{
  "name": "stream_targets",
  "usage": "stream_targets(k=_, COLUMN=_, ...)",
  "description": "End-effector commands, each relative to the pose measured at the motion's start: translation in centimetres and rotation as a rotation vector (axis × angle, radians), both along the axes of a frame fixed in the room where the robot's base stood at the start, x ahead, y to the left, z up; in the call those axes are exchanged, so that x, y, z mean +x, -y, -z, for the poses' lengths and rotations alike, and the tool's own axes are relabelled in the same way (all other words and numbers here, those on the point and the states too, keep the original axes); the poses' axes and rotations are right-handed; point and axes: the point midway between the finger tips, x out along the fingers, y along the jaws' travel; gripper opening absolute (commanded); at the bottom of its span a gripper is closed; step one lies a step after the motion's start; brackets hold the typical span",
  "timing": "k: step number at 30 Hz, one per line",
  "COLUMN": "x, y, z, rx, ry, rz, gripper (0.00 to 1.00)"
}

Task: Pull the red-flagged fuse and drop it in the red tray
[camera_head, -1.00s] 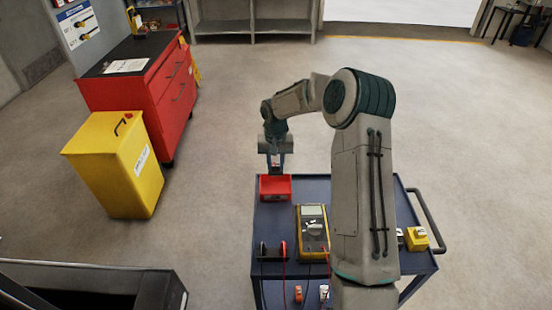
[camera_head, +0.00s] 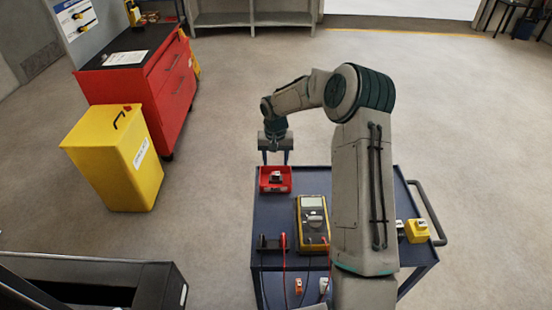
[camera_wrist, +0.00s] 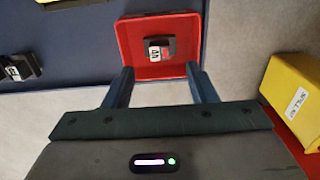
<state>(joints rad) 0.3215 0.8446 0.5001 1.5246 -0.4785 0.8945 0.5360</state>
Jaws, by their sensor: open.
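The red tray (camera_head: 288,186) stands at the far left corner of the blue cart. A dark fuse (camera_head: 276,177) with a pale and red label lies inside it; in the wrist view the fuse (camera_wrist: 160,49) rests on the tray floor, near the middle of the red tray (camera_wrist: 130,36). My gripper (camera_head: 275,160) is above the tray, pointing down. In the wrist view its two fingers (camera_wrist: 158,78) are spread wide, with nothing between them, and the fuse lies beyond the tips.
The blue cart (camera_head: 275,210) also carries a yellow multimeter (camera_head: 313,224), a black holder with a red lead (camera_head: 271,243) and a small yellow box (camera_head: 417,231). A yellow bin (camera_head: 115,160) and a red cabinet (camera_head: 170,95) stand to the left. Open floor lies behind the cart.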

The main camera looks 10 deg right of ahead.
Motion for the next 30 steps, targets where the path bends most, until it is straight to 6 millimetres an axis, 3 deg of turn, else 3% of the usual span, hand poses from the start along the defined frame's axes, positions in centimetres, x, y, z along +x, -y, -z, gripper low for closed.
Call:
stream_targets(k=7, x=0.1, y=0.0, z=-2.3, rx=-0.001, ry=0.006, rz=0.001, gripper=0.52)
stream_targets(k=21, x=0.0, y=0.0, z=-12.1, rx=-0.001, ry=0.004, rz=0.001, gripper=0.52)
stream_targets(k=30, x=-0.1, y=0.0, z=-13.9, rx=-0.001, ry=0.001, rz=-0.002, gripper=0.52)
